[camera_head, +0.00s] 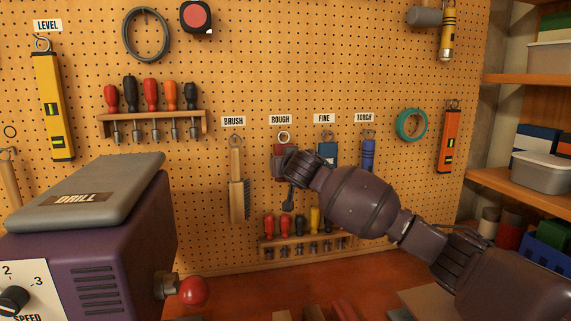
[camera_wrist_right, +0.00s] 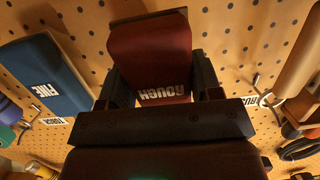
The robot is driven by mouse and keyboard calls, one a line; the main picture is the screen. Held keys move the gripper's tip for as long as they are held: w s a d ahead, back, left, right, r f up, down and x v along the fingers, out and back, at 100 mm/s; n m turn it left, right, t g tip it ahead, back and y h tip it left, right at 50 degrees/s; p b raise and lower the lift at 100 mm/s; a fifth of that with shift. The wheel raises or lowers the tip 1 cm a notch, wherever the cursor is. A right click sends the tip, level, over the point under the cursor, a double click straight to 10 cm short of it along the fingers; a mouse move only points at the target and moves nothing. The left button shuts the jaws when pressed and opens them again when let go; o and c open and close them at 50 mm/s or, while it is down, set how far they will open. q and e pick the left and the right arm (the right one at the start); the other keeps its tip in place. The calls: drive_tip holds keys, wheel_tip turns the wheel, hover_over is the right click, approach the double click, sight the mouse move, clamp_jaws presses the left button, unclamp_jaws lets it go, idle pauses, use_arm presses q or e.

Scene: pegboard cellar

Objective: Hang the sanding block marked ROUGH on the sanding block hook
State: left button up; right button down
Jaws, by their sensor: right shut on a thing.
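The dark red sanding block marked ROUGH (camera_wrist_right: 150,50) is held between the two fingers of my right gripper (camera_wrist_right: 160,80) in the right wrist view, its lettering upside down there. In the head view the block (camera_head: 287,149) is at the pegboard, directly below the ROUGH label (camera_head: 280,119), with a pale ring (camera_head: 284,137) at its top. My right gripper (camera_head: 285,164) covers its lower part. The sanding block hook is not clearly visible, so I cannot tell whether the ring is around it. My left gripper is not in view.
The brush (camera_head: 237,185) hangs left of the block. The blue FINE block (camera_head: 328,151) and blue torch (camera_head: 368,155) hang close on the right. A lower screwdriver rack (camera_head: 300,245) is beneath. The purple drill machine (camera_head: 95,245) stands at the front left.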

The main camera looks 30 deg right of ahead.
idle(0.4)
drive_tip(key=shift+c, duration=1.1)
unclamp_jaws()
drive_tip(key=v, duration=1.1)
drive_tip(key=shift+b, duration=0.45)
drive_tip(key=shift+f, duration=0.1)
